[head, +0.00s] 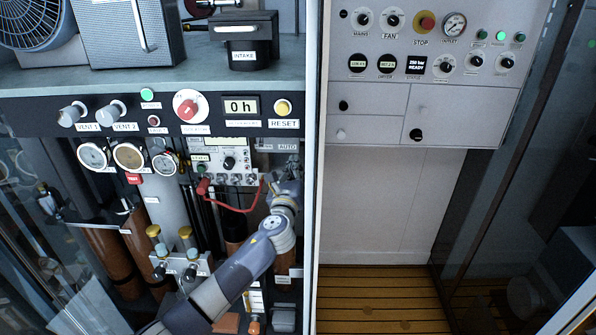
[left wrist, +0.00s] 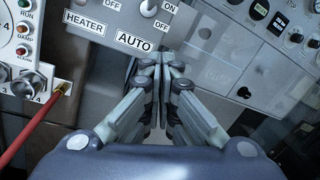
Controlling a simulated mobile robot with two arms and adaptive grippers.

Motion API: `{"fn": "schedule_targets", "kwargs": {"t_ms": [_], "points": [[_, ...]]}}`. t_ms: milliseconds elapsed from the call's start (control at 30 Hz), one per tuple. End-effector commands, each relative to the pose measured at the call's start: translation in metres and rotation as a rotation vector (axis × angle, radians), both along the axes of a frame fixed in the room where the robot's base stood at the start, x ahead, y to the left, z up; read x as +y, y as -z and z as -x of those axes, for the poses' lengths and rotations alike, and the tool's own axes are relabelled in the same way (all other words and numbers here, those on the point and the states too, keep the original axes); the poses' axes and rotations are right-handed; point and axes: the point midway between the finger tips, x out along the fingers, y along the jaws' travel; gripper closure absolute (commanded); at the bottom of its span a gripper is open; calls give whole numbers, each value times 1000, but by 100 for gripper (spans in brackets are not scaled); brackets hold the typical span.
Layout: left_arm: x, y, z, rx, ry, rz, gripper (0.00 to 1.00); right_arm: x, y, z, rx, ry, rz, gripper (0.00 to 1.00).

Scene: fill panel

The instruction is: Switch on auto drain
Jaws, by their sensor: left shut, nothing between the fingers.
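In the left wrist view a grey switch plate carries an AUTO label (left wrist: 134,41), with a small light switch knob (left wrist: 148,8) above it between OFF and ON marks. The knob is cut by the top edge, so its setting cannot be told. Any further word on the label is hidden behind my fingers. My left gripper (left wrist: 160,62) is shut and empty, its fingertips just below and right of the knob, seemingly apart from it. In the head view the AUTO label (head: 288,146) shows just above my left gripper (head: 288,172), which hides part of that area. My right gripper is out of view.
A HEATER label (left wrist: 84,25) sits left of AUTO. A red cable (head: 235,210) loops from a control box (head: 221,158) close beside my left gripper. A white cabinet edge (head: 312,160) stands just right of it. Gauges and VENT knobs lie to the left.

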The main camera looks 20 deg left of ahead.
Motion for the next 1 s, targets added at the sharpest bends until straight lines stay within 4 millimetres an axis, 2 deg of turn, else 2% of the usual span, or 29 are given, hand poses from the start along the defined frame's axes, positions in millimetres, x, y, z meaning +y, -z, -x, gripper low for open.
{"fn": "schedule_targets", "kwargs": {"t_ms": [33,133,233,500,700,1000], "points": [[-2,-15,6,-9,3,1,100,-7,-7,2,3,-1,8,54],[-3,-23,19,-8,3,1,100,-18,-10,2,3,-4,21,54],[-5,-33,32,-7,4,0,100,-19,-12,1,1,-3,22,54],[-9,-54,61,-6,4,2,100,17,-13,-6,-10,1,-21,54],[-10,-62,71,-6,3,1,100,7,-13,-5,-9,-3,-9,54],[-10,-62,72,-4,3,1,100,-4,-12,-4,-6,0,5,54]]}}
